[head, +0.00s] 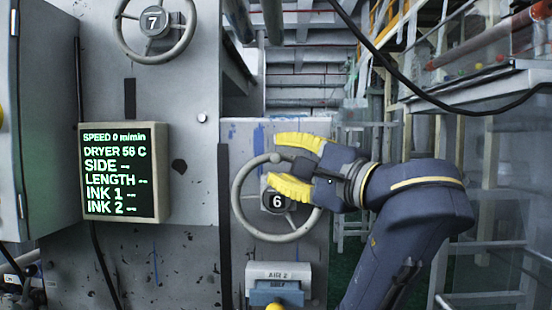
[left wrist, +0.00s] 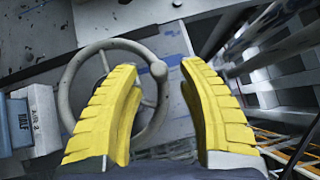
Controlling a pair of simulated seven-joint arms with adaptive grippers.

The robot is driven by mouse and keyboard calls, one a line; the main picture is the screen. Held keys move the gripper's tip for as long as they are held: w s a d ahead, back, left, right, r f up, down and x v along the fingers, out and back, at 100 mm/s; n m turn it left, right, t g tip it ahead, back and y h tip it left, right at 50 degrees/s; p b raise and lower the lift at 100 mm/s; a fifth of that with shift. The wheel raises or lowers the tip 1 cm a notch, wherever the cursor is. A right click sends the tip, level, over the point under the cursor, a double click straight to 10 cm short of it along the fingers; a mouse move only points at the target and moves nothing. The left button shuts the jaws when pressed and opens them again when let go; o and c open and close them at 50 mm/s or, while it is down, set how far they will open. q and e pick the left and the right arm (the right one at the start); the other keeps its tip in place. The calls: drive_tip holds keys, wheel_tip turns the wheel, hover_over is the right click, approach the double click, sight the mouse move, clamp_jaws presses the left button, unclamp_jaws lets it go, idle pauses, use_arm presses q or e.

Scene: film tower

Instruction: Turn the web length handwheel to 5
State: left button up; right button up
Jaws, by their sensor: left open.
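A grey handwheel (head: 237,200) with a black plate reading 6 (head: 277,202) is on the machine front, centre in the head view. It also shows in the left wrist view (left wrist: 72,77). No label naming it as web length is legible. My left gripper (head: 276,160) is open at the wheel's upper rim. Its yellow fingers reach in from the right, one above and one below the wheel's round knob. In the left wrist view the knob (left wrist: 159,71) shows between the fingertips (left wrist: 159,67), with gaps on both sides. My right gripper is out of view.
Another handwheel (head: 122,35), reading 7, is at the upper left. A display (head: 125,172) shows speed 0 m/min, dryer 56 C, and dashes for side, length and inks. A blue-grey box (head: 277,291) sits below the wheel. Shelving and stairs stand at right.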

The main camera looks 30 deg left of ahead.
use_arm(q)
drive_tip(key=shift+x, duration=1.25)
drive_tip(key=shift+c, duration=0.4)
clamp_jaws()
